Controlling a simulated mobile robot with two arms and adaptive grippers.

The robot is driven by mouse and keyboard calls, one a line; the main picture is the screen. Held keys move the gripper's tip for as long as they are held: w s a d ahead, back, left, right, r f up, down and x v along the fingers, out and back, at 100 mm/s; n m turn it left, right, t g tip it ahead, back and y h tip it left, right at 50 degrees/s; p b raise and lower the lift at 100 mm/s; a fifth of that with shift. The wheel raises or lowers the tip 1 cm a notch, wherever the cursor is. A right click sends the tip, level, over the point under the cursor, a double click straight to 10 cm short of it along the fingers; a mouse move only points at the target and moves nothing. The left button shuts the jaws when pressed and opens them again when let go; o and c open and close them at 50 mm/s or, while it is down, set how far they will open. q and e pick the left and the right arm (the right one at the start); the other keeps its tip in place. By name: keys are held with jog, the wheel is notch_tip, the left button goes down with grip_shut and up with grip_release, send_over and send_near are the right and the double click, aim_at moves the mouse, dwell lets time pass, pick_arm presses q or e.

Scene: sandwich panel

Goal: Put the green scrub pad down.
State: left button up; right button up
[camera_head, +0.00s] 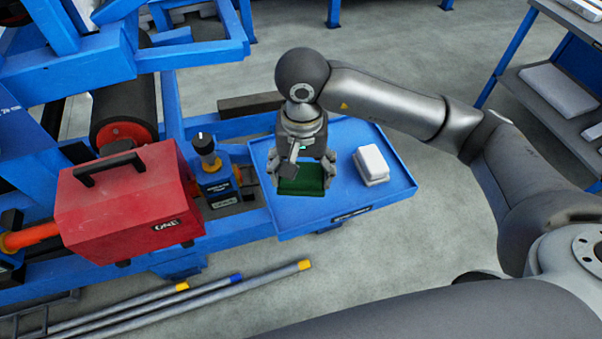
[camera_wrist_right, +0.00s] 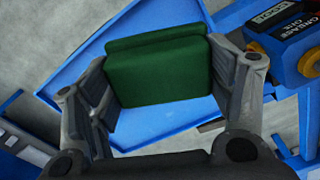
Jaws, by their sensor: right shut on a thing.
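The green scrub pad (camera_head: 302,179) is between the fingers of my right gripper (camera_head: 302,172), over the left half of the blue tray (camera_head: 345,203). In the right wrist view the pad (camera_wrist_right: 158,70) sits between both finger pads of the right gripper (camera_wrist_right: 165,85), with blue tray surface (camera_wrist_right: 165,125) behind it. The gripper is shut on the pad. I cannot tell whether the pad's underside touches the tray. My left gripper is not in view.
A white block (camera_head: 371,165) lies on the tray's right half. A red box with a black handle (camera_head: 130,200) and a blue device (camera_head: 213,180) stand left of the tray. Long poles (camera_head: 200,300) lie on the floor. A shelf (camera_head: 545,90) stands at the right.

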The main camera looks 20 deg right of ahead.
aim_at(301, 170)
jog(key=w+f, duration=0.1)
jog(key=f, duration=0.1)
jog(key=w+f, duration=0.2)
jog(key=shift+d, duration=0.4)
jog(key=f+p, duration=0.1)
jog(key=f, duration=0.1)
jog(key=f+p, duration=0.1)
jog(key=shift+w+d+f, duration=0.1)
jog(key=shift+w+f, duration=0.25)
jog(key=shift+f+b, duration=0.35)
jog(key=o, duration=1.1)
jog(key=shift+r, duration=0.15)
